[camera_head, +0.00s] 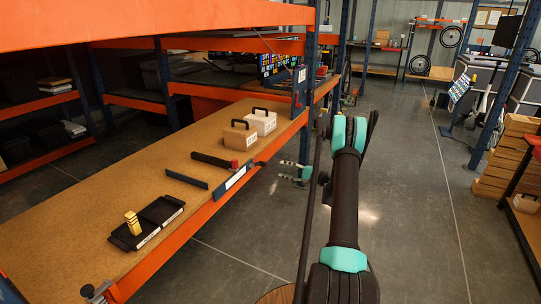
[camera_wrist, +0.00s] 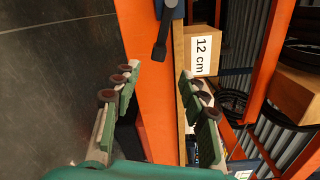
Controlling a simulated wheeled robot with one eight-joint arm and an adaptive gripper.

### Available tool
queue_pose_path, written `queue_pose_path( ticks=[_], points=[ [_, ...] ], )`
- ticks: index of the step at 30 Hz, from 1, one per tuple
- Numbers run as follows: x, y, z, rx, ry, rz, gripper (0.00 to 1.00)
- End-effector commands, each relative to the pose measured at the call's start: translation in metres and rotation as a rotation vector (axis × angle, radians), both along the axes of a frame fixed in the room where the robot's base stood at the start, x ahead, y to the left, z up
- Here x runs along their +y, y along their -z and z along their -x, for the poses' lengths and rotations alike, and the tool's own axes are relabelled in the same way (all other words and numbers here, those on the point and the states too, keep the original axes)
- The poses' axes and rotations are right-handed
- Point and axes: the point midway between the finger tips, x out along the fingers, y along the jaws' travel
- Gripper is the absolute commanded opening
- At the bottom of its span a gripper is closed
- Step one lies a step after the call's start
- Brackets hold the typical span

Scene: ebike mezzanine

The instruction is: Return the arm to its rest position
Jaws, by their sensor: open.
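My arm reaches forward over the aisle from the bottom of the head view, bent at a teal joint. My gripper (camera_head: 292,172) is beside the front edge of the wooden shelf, over the floor side. In the wrist view my gripper (camera_wrist: 160,76) has its two green fingers wide apart, with nothing between them. Beyond the fingers are the orange shelf beam (camera_wrist: 150,100) and a box labelled "12 cm" (camera_wrist: 201,50). The fingers look apart from both.
An orange beam crosses overhead. Stacked wooden boxes (camera_head: 508,150) stand right. The aisle floor (camera_head: 410,200) is clear.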

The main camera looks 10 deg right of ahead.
Motion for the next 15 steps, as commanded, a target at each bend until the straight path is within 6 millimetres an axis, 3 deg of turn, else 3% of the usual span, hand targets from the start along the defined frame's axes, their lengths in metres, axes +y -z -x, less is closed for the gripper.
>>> queue_pose_path(
  ticks=[8,15],
  points=[
    [0.042,-0.041,0.024,0.034,-0.037,0.199,0.43],
    [0.078,-0.073,0.070,0.057,-0.084,0.424,0.43]
  ],
)
